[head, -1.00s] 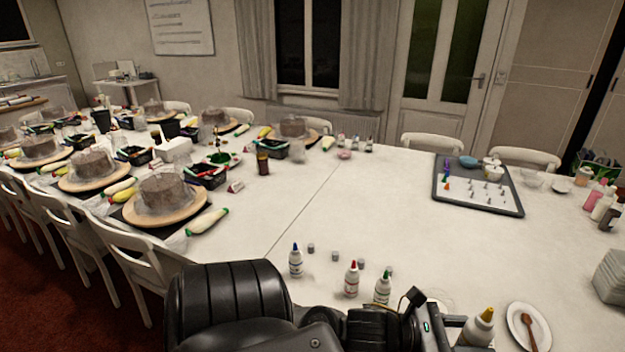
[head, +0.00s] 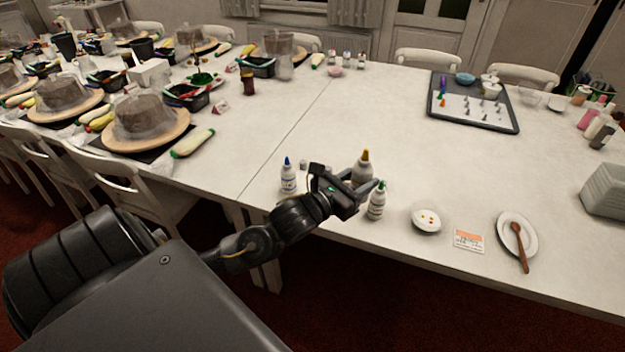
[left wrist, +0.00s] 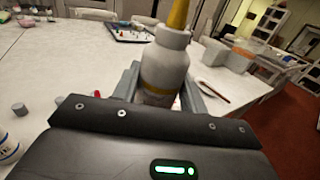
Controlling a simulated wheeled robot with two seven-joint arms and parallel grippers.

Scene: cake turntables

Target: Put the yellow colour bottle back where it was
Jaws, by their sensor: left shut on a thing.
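The yellow colour bottle (head: 364,166), white with a yellow tip, is upright between the fingers of my left gripper (head: 362,187), which is shut on it. It also fills the middle of the left wrist view (left wrist: 165,68). Its base is hidden, so I cannot tell whether it touches the table. The blue-tipped bottle (head: 288,178) stands to the left of the gripper. The green-tipped bottle (head: 377,203) stands close in front and to the right. The red-tipped bottle is hidden in the head view; a small red tip (left wrist: 97,94) shows in the left wrist view. My right gripper is not in view.
A small grey cap (left wrist: 19,109) lies on the table in the left wrist view. A saucer with colour dots (head: 427,229), a card (head: 468,241) and a plate with a wooden spoon (head: 507,222) lie to the right. The table (head: 400,120) behind the bottles is clear.

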